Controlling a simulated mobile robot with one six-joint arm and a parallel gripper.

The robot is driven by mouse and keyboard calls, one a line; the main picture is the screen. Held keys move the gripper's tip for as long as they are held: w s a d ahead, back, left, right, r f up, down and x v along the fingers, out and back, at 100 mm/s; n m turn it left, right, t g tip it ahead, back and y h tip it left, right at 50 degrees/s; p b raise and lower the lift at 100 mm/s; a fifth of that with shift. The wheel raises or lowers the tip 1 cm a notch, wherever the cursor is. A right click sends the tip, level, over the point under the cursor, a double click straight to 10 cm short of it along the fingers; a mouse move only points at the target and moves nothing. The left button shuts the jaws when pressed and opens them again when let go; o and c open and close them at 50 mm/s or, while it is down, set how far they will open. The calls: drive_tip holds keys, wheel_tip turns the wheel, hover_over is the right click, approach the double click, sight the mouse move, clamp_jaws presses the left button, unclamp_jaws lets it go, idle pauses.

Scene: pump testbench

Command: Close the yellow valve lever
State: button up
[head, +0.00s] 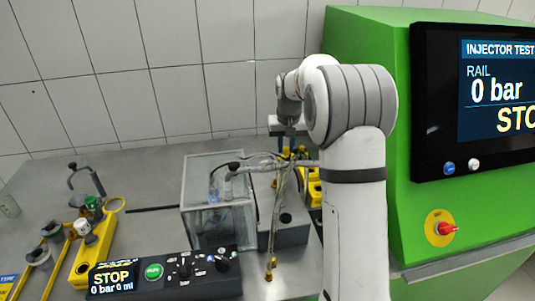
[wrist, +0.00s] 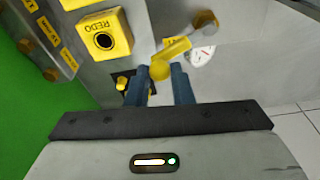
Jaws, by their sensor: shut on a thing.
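The yellow valve lever (wrist: 174,49) is in the upper middle of the wrist view. It runs slantwise from a grey pipe fitting down to a rounded yellow end. My gripper (wrist: 161,75) has its two blue fingers on either side of that rounded end and is shut on it. In the head view my gripper is at the end of my arm, over the bench beside the green machine. Small yellow parts (head: 300,153) show there, partly hidden by my arm, and I cannot tell the lever apart from them.
A clear tank (head: 217,200) and a black STOP control panel (head: 165,275) are left of my arm. The green machine (head: 400,225) stands to the right.

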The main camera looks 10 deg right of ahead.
drive_tip(key=shift+s+d, duration=0.1)
drive_tip(key=shift+s, duration=0.1)
drive_tip(key=shift+s+d+b, duration=0.2)
drive_tip(key=shift+s+b, duration=0.25)
drive_tip(key=shift+s, duration=0.75)
drive_tip(key=o, duration=1.3)
wheel_tip(320, 180, up, 6)
drive_tip(key=p, duration=0.4)
